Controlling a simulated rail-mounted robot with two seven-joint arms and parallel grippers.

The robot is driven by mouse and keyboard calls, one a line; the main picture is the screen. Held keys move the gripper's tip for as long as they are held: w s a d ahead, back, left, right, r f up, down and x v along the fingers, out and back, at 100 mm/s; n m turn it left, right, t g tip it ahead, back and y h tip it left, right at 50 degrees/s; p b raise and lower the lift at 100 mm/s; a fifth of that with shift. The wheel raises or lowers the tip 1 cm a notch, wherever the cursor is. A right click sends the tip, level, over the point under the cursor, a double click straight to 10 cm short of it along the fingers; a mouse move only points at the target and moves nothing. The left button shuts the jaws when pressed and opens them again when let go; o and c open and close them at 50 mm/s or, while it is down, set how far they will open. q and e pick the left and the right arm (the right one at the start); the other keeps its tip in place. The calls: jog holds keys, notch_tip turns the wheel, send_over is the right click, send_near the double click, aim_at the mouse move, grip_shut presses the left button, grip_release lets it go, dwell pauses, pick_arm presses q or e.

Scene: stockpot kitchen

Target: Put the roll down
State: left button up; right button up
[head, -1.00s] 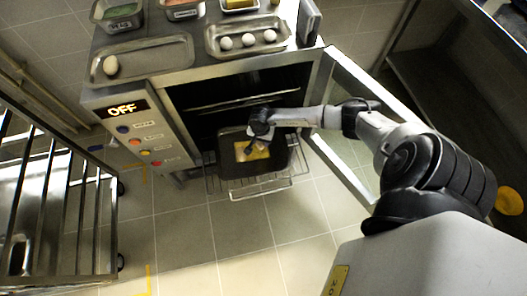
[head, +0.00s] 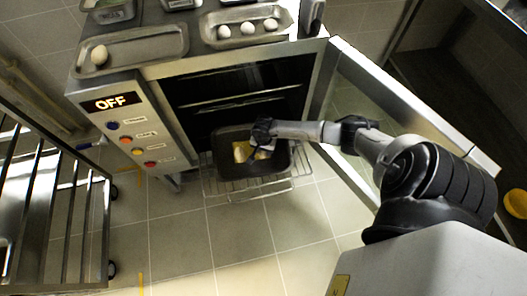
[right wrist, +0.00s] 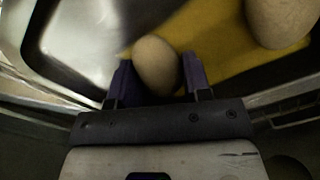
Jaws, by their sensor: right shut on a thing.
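My right gripper (head: 262,143) is over the dark pan (head: 222,145) at the oven's mouth. In the right wrist view its two fingers (right wrist: 157,75) are shut on a pale round roll (right wrist: 156,58). That roll is over the pan, near the edge of a yellow mat (right wrist: 215,65); I cannot tell whether it touches the pan. Another pale roll (right wrist: 284,18) lies on the mat to the right. In the head view a pale roll (head: 241,151) shows in the pan left of the gripper, which partly hides the mat. My left gripper is not in view.
The pan rests on a wire rack (head: 224,187) pulled out of the oven. The open oven door (head: 385,88) is on the right. On top are a tray (head: 150,46) with one pale roll and another tray (head: 213,43) with three. A metal trolley (head: 60,215) stands left.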

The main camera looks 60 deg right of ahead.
jog(key=shift+r, duration=0.1)
jog(key=shift+f, duration=0.2)
jog(key=o, duration=0.8)
jog(key=shift+o, duration=0.5)
jog(key=shift+r, duration=0.1)
